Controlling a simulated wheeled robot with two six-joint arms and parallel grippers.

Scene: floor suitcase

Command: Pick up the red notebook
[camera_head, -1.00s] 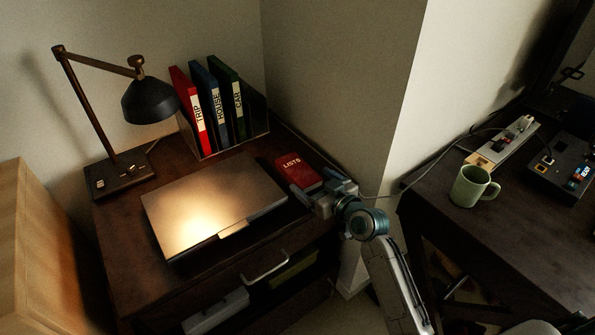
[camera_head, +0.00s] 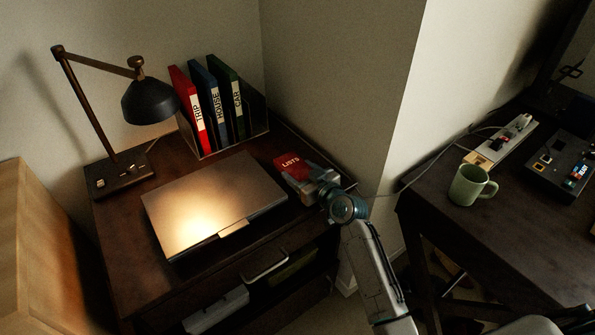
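The red notebook (camera_head: 288,161), with a white LISTS label, lies on the dark wooden desk, right of the closed laptop and near the wall corner. My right gripper (camera_head: 301,176) is low over the desk at the near end of the notebook. Its fingers look spread, one on each side of the notebook, and they hide its near part. I cannot tell whether they touch it. My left gripper is not in view.
The silver laptop (camera_head: 213,205) lies close to the left of my gripper. Binders in a holder (camera_head: 207,110) stand behind, and a desk lamp (camera_head: 150,101) stands at the left. A green mug (camera_head: 467,185) is on the right-hand table (camera_head: 500,225).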

